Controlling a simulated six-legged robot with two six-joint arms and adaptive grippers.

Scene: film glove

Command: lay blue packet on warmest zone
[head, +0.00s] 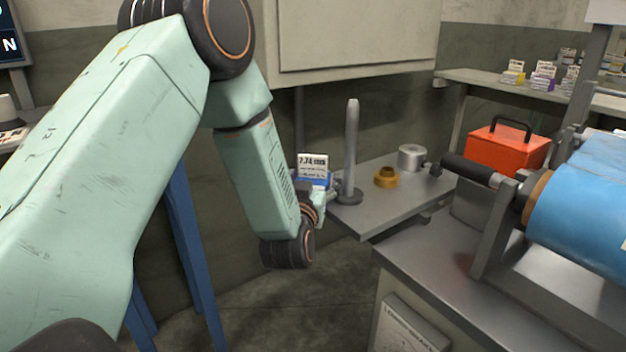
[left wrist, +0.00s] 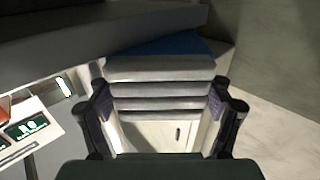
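My left gripper (head: 332,188) is at the end of the arm reaching in from the left, near the left end of the grey side table. A small white and blue card or packet (head: 313,170) marked 7.74 shows right beside the gripper. No zone can be picked out as warmest. My right gripper is not in view.
The grey side table (head: 405,195) holds an upright grey post (head: 351,150), a brass ring (head: 386,177) and a silver cylinder (head: 410,157). A red-orange box (head: 508,148) and a large blue roll (head: 590,205) are at right. Several small packets stand on a shelf (head: 480,77).

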